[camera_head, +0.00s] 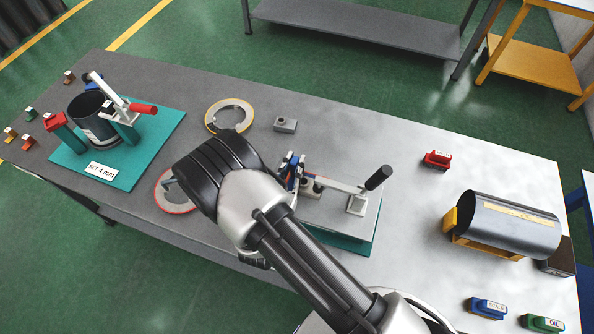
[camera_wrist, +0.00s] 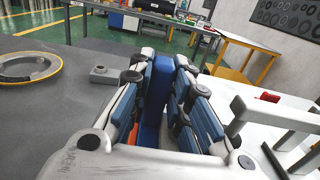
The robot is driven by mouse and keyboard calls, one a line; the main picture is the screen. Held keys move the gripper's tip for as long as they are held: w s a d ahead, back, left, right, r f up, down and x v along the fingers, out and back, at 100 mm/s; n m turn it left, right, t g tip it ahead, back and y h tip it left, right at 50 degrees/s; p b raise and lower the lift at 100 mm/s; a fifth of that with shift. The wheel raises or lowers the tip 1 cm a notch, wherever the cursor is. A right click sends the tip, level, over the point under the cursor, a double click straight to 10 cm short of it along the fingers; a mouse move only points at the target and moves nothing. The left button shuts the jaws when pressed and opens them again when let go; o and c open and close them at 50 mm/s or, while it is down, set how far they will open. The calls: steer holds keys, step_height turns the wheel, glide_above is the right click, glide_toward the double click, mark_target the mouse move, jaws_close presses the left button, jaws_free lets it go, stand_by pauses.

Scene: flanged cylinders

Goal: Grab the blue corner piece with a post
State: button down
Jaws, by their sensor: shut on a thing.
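The blue corner piece (camera_wrist: 161,88) stands between the finger pads of my gripper (camera_wrist: 160,105) in the wrist view. The pads close on it from both sides, and its lower part is hidden by the gripper body. Its post cannot be made out. In the head view my gripper (camera_head: 291,172) is over the left end of the pale clamp fixture (camera_head: 338,222), partly hidden behind my own wrist. Whether the piece touches the fixture cannot be told.
The fixture's lever clamp with black knob (camera_head: 377,178) rises close to the right. A grey block (camera_head: 285,125) and yellow-edged ring (camera_head: 228,107) lie behind. A red-edged ring (camera_head: 170,200) lies left. The table is clear toward the red piece (camera_head: 437,159).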

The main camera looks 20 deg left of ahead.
steer(key=shift+r, duration=0.1)
step_height(320, 180, up, 20)
steer(key=p, duration=0.3)
stand_by(0.4)
